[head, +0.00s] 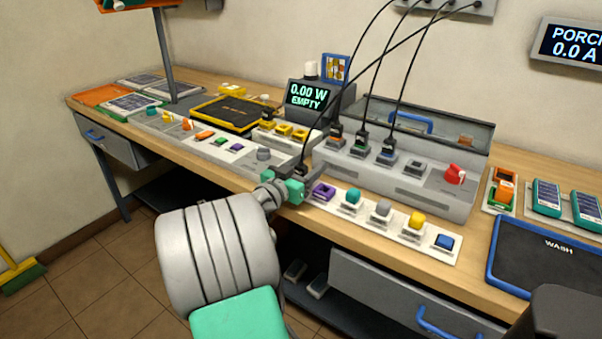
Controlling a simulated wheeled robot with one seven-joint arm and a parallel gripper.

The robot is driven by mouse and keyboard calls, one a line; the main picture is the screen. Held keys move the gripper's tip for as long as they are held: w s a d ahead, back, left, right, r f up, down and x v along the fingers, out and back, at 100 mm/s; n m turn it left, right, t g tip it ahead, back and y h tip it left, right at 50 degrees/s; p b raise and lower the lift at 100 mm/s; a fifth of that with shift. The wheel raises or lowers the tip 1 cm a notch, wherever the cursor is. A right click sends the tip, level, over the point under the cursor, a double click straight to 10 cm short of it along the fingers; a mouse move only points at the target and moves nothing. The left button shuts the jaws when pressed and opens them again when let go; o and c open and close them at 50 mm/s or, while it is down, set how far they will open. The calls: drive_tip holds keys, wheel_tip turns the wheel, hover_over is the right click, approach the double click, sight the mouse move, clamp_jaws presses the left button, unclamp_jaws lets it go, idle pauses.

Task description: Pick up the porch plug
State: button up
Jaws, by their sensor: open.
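Several black cables hang from a wall outlet strip (455,6). Three dark plugs stand in the grey socket console (440,190), at an orange-marked socket (336,141), a green-marked one (362,149) and a blue-marked one (388,156). Another black cable (305,140) drops to a dark end just beyond my gripper, where a plug is mostly hidden. No readable label tells which is the porch plug. My gripper (309,178) is open over the bench's front part, left of the console. Its fingers are small and partly hidden by the wrist, and I cannot tell whether they touch the cable end.
A strip of coloured knobs (408,236) runs along the front edge, right of my gripper. A meter (308,95) reads 0.00 W EMPTY. A wall display (572,44) begins "PORC". A blue-rimmed WASH tray (492,262) lies at right. A yellow-rimmed tray (200,116) lies at left.

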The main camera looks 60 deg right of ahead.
drive_tip(key=shift+c, duration=0.2)
clamp_jaws()
idle(0.5)
